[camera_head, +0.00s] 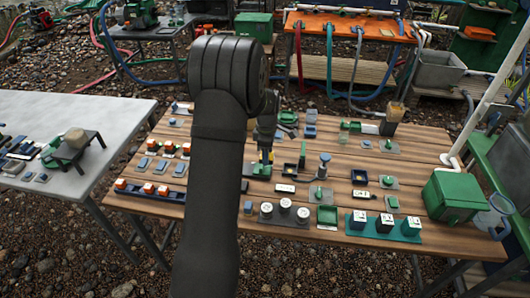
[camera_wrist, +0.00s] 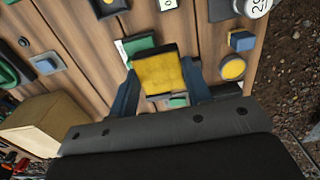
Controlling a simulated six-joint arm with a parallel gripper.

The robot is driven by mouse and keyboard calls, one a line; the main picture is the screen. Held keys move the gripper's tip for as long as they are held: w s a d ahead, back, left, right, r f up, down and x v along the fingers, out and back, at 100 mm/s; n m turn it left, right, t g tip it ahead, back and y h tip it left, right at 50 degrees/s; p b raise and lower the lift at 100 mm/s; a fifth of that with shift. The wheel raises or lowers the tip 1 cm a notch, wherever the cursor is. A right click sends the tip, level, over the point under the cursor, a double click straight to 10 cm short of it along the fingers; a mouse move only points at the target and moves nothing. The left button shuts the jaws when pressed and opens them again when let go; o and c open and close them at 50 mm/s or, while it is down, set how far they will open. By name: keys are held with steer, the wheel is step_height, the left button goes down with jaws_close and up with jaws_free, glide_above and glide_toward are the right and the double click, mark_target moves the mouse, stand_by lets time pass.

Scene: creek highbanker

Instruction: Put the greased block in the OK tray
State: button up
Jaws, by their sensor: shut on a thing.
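A yellow-faced block with dark edges (camera_wrist: 158,73) is between the two blue fingers of my gripper (camera_wrist: 160,92) in the wrist view, one finger at each side. I take it to be the greased block. In the head view my gripper (camera_head: 265,153) is low over the left middle of the wooden table, with a bit of yellow at its tip. A green tray-like piece (camera_wrist: 138,46) lies just beyond the block in the wrist view. I cannot tell whether they touch. I cannot read an OK label; a green tray (camera_head: 327,217) stands near the table's front.
The wooden table (camera_head: 232,229) is crowded with small fixtures. A green box (camera_head: 455,196) is at the right. A grey table (camera_head: 95,115) stands at the left. My arm hides part of the middle.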

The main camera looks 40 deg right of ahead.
steer(key=shift+s+d+f, duration=1.25)
steer(key=shift+s+d, duration=0.05)
steer(key=shift+s, duration=2.9)
steer(key=shift+s+d+f, duration=1.25)
steer(key=shift+s, duration=2.9)
steer(key=shift+s+d+f, duration=1.25)
steer(key=shift+s+d, duration=0.05)
steer(key=shift+s, duration=2.9)
steer(key=shift+f, duration=0.1)
steer(key=shift+f, duration=0.65)
steer(key=shift+f, duration=0.15)
steer(key=shift+f, duration=0.45)
steer(key=shift+f, duration=0.3)
